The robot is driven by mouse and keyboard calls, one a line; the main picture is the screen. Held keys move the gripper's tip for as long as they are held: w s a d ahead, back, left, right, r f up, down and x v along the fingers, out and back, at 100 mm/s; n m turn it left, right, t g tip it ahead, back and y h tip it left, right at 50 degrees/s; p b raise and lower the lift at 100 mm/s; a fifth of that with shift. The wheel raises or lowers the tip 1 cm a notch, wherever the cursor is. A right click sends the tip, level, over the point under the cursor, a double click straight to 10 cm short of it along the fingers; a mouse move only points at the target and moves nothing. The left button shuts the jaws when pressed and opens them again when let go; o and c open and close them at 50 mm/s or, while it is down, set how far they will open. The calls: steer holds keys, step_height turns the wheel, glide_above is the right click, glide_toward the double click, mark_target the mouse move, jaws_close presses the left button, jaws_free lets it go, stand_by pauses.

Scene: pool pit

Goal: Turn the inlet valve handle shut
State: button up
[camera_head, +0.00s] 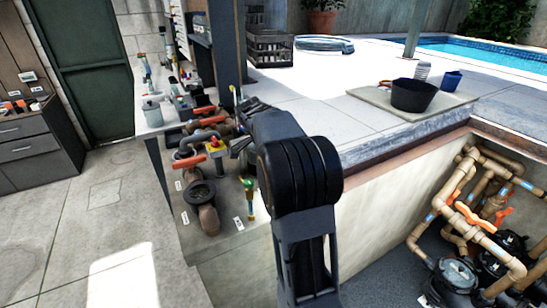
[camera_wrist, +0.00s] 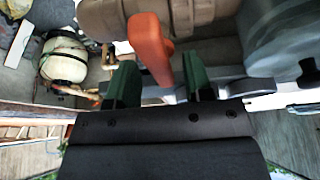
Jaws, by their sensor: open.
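An orange lever handle (camera_wrist: 150,48) on a tan pipe fitting (camera_wrist: 195,15) shows in the wrist view. My gripper (camera_wrist: 160,84) is open, with its two green fingers apart. The handle's lower end lies across the gap between the fingertips in the picture; I cannot tell whether either finger touches it. In the head view, my gripper (camera_head: 239,146) is beside the bench pipework, partly hidden by my arm. Orange handles (camera_head: 200,138) show on the pipes to its left. No label marking the inlet valve is readable, so I cannot tell which handle it is.
The bench (camera_head: 150,118) is crowded with pipe fittings. A grey cylindrical body (camera_wrist: 280,40) stands close at right in the wrist view. A sunken pit with pumps and pipes (camera_head: 478,222) lies at right. A black bucket (camera_head: 413,97) stands on the paving.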

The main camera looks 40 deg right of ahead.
steer(key=p+v, duration=0.1)
steer(key=v, duration=1.2)
steer(key=shift+a+r, duration=0.15)
steer(key=shift+r, duration=0.25)
steer(key=s+a+f+n+t+y, duration=0.2)
steer(key=s+a+f+n, duration=0.5)
steer(key=s+a+n, duration=0.2)
steer(key=s+a+f+n+t+y+p, duration=0.1)
steer(key=s+a+f+n+t+y, duration=0.1)
steer(key=s+a+f+n, duration=0.5)
steer(key=s+a+n, duration=0.2)
steer(key=n, duration=0.2)
steer(key=shift+s+y, duration=0.2)
steer(key=shift+y, duration=0.1)
